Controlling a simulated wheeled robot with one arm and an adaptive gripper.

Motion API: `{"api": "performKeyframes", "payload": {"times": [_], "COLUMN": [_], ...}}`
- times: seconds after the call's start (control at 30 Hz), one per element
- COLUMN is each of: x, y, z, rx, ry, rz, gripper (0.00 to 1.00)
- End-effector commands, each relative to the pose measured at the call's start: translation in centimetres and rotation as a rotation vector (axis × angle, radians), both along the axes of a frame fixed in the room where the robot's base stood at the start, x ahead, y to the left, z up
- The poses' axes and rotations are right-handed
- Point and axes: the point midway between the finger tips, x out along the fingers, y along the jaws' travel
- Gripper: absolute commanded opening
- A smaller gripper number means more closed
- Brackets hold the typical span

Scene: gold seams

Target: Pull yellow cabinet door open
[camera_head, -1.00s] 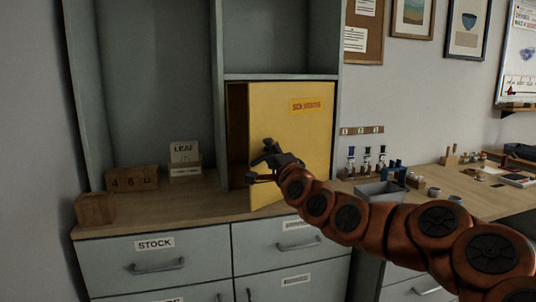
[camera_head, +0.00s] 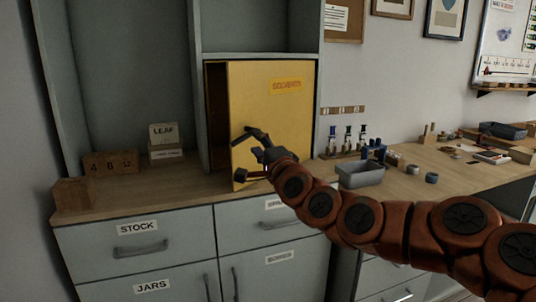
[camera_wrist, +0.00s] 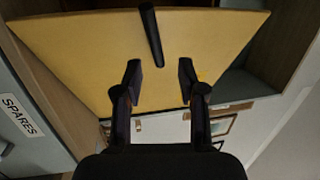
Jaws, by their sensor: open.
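The yellow cabinet door (camera_head: 290,125), labelled SOLVENTS, stands ajar, with a dark gap along its left edge. Its surface also fills the upper wrist view (camera_wrist: 80,60). A dark bar handle (camera_wrist: 151,35) shows on the door in the wrist view, just beyond my fingertips and roughly between their lines. In the head view I cannot tell the handle from my dark fingers. My gripper (camera_head: 241,158) is open in front of the door's lower left part. It also shows in the wrist view (camera_wrist: 160,76), with nothing between its fingers.
The wooden counter (camera_head: 190,190) runs below the door. A block (camera_head: 73,194), number blocks (camera_head: 111,163) and a LEAF card holder (camera_head: 164,143) stand left. A grey bin (camera_head: 360,175) and small bottles stand right. My arm crosses the lower right.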

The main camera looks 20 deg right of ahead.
Motion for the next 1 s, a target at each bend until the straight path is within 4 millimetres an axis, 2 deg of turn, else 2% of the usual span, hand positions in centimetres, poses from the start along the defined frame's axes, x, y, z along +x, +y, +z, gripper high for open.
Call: {"api": "performKeyframes", "payload": {"times": [0.2,0.5,1.0], "x": [-2.2,-4.3,-4.9], "y": [-0.3,-0.7,-0.7], "z": [-0.4,-0.8,-0.9], "rx": [-0.001,-0.001,-0.001], "ry": [0.000,-0.002,-0.002], "rz": [-0.002,-0.004,-0.002], "gripper": [0.40,0.40,0.39]}}
